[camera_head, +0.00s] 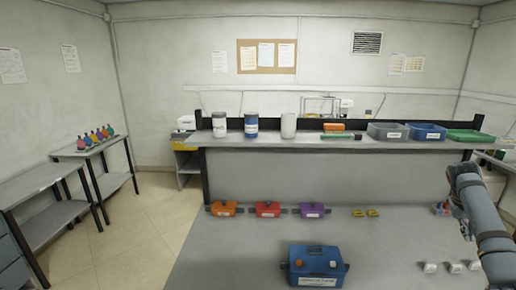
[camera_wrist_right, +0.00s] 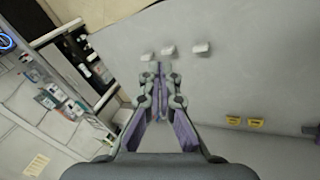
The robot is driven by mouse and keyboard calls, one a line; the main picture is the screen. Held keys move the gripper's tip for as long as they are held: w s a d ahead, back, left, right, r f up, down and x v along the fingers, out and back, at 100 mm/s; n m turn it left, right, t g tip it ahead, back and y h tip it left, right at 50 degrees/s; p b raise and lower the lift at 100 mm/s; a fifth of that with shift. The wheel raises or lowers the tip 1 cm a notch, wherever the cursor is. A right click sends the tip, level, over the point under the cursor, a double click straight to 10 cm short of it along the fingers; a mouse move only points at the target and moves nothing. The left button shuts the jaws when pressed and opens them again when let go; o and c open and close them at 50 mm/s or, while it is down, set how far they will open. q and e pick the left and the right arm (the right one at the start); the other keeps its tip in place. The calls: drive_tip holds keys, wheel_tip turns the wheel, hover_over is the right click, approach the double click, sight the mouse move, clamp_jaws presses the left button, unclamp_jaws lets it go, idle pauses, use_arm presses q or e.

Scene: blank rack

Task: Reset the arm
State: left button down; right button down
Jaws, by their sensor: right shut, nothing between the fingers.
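My right gripper (camera_wrist_right: 160,78) is shut and empty in the right wrist view, its fingertips close together over the grey bench. In the head view my right arm comes in at the right edge, above the right part of the bench. My left gripper and arm are not in view. Small white blocks (camera_wrist_right: 200,48) lie on the bench beyond the fingertips in the right wrist view; they also show in the head view (camera_head: 455,267). Two yellow items (camera_head: 366,212) lie to the left of my right arm.
On the bench (camera_head: 235,262) stand a blue toolbox (camera_head: 318,266) and orange (camera_head: 223,209), red (camera_head: 267,209) and purple (camera_head: 311,210) boxes. A raised shelf behind bears canisters (camera_head: 251,124) and grey (camera_head: 387,131), blue (camera_head: 427,131) and green bins (camera_head: 470,136). Open floor lies left.

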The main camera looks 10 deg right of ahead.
drive_tip(key=s+d+f+n+h, duration=0.2)
drive_tip(key=s+d+f, duration=0.1)
drive_tip(key=f, duration=0.4)
drive_tip(key=s+d+f+n+h, duration=0.1)
drive_tip(key=s+d+f, duration=0.25)
drive_tip(key=f, duration=0.45)
drive_tip(key=s+d+f+n+h, duration=0.2)
drive_tip(key=s+d+f, duration=0.15)
drive_tip(key=f, duration=0.35)
drive_tip(key=s+d+f+n+t, duration=0.1)
drive_tip(key=s+f+n+t, duration=0.45)
drive_tip(key=s+f, duration=0.85)
drive_tip(key=s+a+f+g+y, duration=0.1)
drive_tip(key=s+a+f+y, duration=0.15)
drive_tip(key=a+f, duration=0.75)
drive_tip(key=s+a+f+g+y, duration=0.2)
drive_tip(key=s+a+f, duration=0.2)
drive_tip(key=a+f, duration=0.55)
drive_tip(key=s+a+f+m+y+b, duration=0.1)
drive_tip(key=a+f, duration=0.3)
drive_tip(key=a, duration=0.8)
drive_tip(key=s+a+f+y+b, duration=0.1)
drive_tip(key=a+f+y, duration=0.1)
drive_tip(key=a, duration=1)
drive_tip(key=s+a+f+m+y+b, duration=0.1)
drive_tip(key=a+f, duration=0.4)
drive_tip(key=a, duration=0.7)
drive_tip(key=shift+s+a+f+m+y+b, duration=0.25)
drive_tip(key=shift+s+f+m+y+b, duration=0.05)
drive_tip(key=shift+f+m+y, duration=0.05)
